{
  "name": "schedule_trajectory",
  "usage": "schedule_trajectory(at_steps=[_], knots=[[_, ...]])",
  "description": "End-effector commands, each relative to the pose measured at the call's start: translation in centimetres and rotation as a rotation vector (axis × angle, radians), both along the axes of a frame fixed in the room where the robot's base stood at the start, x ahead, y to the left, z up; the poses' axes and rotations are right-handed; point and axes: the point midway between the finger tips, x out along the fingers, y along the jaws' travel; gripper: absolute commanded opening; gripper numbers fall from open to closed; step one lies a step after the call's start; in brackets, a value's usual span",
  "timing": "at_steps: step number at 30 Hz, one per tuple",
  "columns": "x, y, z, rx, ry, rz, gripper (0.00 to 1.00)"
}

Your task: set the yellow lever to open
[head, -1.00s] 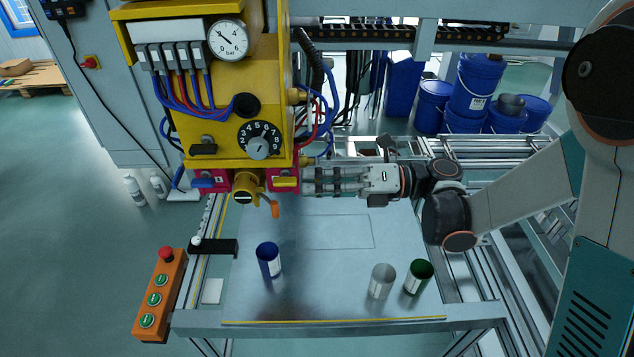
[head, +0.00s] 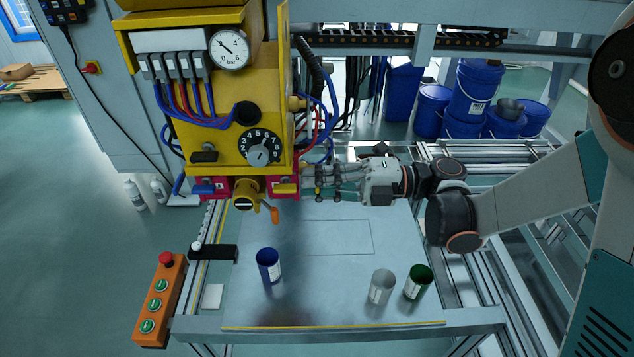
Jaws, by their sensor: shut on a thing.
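The yellow lever (head: 285,188) is a short bar, roughly level, on a red plate at the lower right of the yellow panel box (head: 212,125). My gripper (head: 304,183) comes in from the right, with its fingers reaching the right side of the red plate beside the lever. The gripper is shut on the lever, though the fingertips are small and the contact is partly hidden. Any open or shut marking by the lever is too small to read.
A blue lever (head: 204,189) and a black lever (head: 204,156) sit to the left. A yellow valve with an orange-tipped handle (head: 272,214) hangs just below. Hoses (head: 328,110) run above my gripper.

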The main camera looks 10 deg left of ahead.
Motion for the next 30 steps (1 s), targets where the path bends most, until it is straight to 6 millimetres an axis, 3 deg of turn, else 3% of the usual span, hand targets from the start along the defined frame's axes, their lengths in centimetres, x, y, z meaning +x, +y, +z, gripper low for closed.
schedule_trajectory(at_steps=[11,12,15,25,30], knots=[[0.1,0.0,0.0,0.000,0.006,-0.001,0.00],[0.1,0.0,0.0,0.000,0.006,-0.001,0.15],[0.1,0.0,0.0,0.000,0.006,-0.001,0.33],[0.1,-0.1,0.0,-0.001,0.005,-0.001,0.33],[0.5,-1.6,0.0,0.000,0.005,-0.004,0.33]])
